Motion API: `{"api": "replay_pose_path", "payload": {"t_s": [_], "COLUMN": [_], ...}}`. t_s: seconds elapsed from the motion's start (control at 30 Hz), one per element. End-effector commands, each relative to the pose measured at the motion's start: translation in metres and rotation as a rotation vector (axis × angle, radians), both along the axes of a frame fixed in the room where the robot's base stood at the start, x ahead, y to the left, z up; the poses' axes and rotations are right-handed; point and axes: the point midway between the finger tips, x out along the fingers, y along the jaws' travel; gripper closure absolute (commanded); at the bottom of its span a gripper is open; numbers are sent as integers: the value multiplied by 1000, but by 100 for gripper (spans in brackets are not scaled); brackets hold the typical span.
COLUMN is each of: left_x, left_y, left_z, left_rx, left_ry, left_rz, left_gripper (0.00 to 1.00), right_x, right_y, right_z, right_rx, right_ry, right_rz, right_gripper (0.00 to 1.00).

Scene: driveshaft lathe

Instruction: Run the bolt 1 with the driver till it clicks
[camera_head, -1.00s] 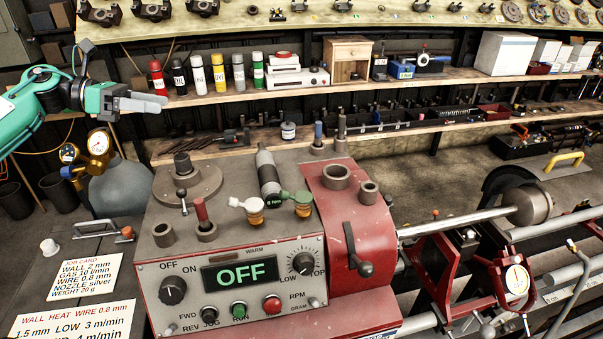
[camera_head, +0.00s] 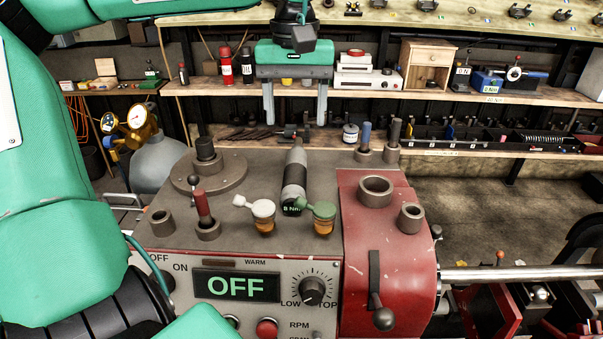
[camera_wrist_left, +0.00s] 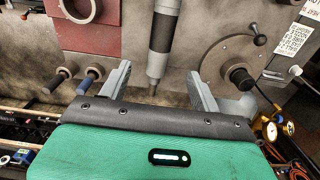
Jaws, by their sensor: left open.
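The driver, a grey and black cylinder with a green-lettered "8 Nm" label (camera_head: 294,182), lies on top of the grey lathe headstock (camera_head: 330,245). It also shows in the left wrist view (camera_wrist_left: 160,42), with its narrow end toward my gripper. My left gripper (camera_head: 295,112) is open and empty, fingers pointing down, above and behind the driver in the head view. In the left wrist view its two fingers (camera_wrist_left: 160,78) stand either side of the driver's narrow end, apart from it. I cannot make out bolt 1. My right gripper is out of view.
A round flange with a knob (camera_head: 207,172) is at left, and the red cover (camera_head: 385,250) with sockets at right. Shelves (camera_head: 470,95) run behind.

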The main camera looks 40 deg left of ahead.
Motion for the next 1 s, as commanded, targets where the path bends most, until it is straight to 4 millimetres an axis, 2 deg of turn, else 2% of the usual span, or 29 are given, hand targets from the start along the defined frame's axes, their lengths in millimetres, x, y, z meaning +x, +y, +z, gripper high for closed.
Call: {"api": "replay_pose_path", "payload": {"t_s": [0.1, 0.23, 0.4, 0.53, 0.67, 0.8, 1.0], "left_x": [-1, 0, 0, -2, -4, -3, -2], "left_y": [0, 0, 0, 0, 0, 1, 1], "left_z": [-24, -45, -57, -67, -85, -103, -109], "left_rx": [-2, -3, -4, -5, -5, -4, -4], "left_ry": [5, 3, 0, 4, 5, 2, -2], "left_rz": [1, 2, 4, 3, 3, 5, 6], "left_gripper": [36, 36, 36, 36, 36, 36, 36], "right_x": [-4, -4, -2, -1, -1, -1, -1], "right_y": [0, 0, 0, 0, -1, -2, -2], "right_z": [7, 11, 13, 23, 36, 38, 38], "right_rx": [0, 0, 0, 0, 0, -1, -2], "right_ry": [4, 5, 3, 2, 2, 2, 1], "right_rz": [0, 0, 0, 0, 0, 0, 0], "right_gripper": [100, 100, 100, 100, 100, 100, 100]}}
